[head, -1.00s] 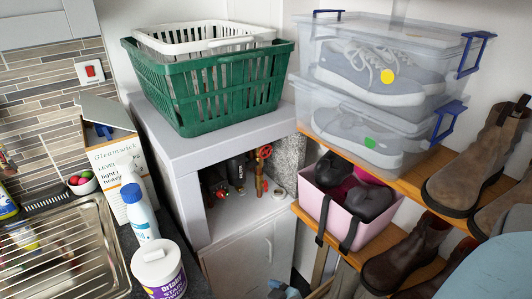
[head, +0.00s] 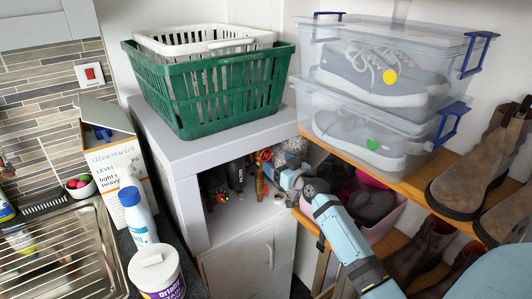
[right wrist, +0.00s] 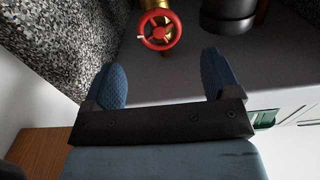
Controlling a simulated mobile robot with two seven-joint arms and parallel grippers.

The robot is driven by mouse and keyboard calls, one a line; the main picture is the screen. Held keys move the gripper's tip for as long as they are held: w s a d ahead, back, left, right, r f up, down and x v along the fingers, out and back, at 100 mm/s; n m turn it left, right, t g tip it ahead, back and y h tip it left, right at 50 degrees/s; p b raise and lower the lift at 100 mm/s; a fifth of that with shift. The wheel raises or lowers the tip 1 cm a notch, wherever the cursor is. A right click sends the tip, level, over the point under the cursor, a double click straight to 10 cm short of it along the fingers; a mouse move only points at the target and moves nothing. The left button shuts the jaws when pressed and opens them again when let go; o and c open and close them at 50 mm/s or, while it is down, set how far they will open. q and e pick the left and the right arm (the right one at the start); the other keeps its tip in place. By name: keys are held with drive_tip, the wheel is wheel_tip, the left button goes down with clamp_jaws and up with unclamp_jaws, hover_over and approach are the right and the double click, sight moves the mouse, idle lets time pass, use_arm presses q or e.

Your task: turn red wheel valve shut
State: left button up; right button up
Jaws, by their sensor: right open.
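The red wheel valve (head: 265,155) sits on a brass pipe inside the open niche of the grey cabinet. In the right wrist view the red wheel (right wrist: 159,30) is beyond my fingertips, between their lines and a little left of centre, on its brass body. My right gripper (right wrist: 163,75) is open and empty, its two blue fingers spread and apart from the wheel. In the head view my right gripper (head: 277,172) is at the niche's right opening, close to the valve, its fingertips partly hard to make out. My left gripper is not in view.
The cabinet (head: 185,165) carries a green basket (head: 215,85) on top. A dark cylinder (right wrist: 228,18) stands right of the valve in the wrist view. A speckled wall (right wrist: 70,40) is close on the left. A pink bin (head: 385,218) and wooden shelves flank my right arm.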

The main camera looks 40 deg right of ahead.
sight(267, 154)
drive_tip(key=w, duration=0.7)
drive_tip(key=shift+w+d+p, duration=0.2)
drive_tip(key=shift+w+p, duration=0.05)
drive_tip(key=shift+p, duration=0.05)
drive_tip(key=c, duration=0.9)
